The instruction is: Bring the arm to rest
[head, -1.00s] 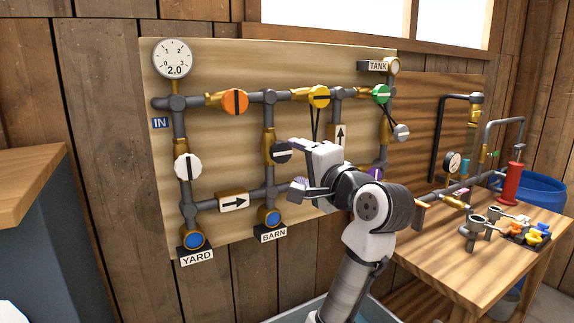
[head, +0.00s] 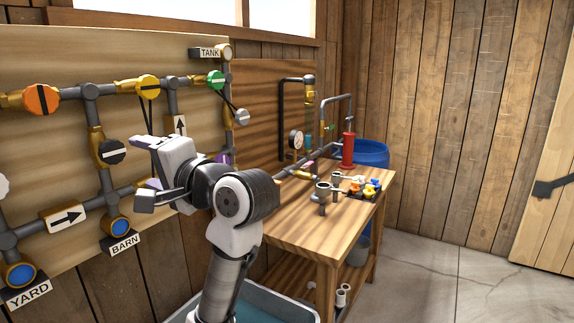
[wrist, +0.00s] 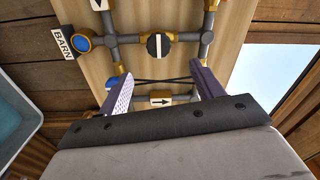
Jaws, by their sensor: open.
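My gripper (head: 143,176) is held up in front of the pipe board (head: 60,160), left of the workbench. In the wrist view my gripper (wrist: 160,92) has its two fingers spread apart with nothing between them. Pipes, a black valve (wrist: 158,46) and an arrow plate (wrist: 160,100) show beyond the fingers. My arm rises from the bottom of the head view and is bent at the elbow. It hides part of the board's lower right.
A wooden workbench (head: 290,222) with fittings and a red cylinder (head: 348,150) stands right of my arm. A blue barrel (head: 374,152) is behind it. A bin (head: 275,305) lies low beside my arm. The concrete floor (head: 450,275) at right is clear.

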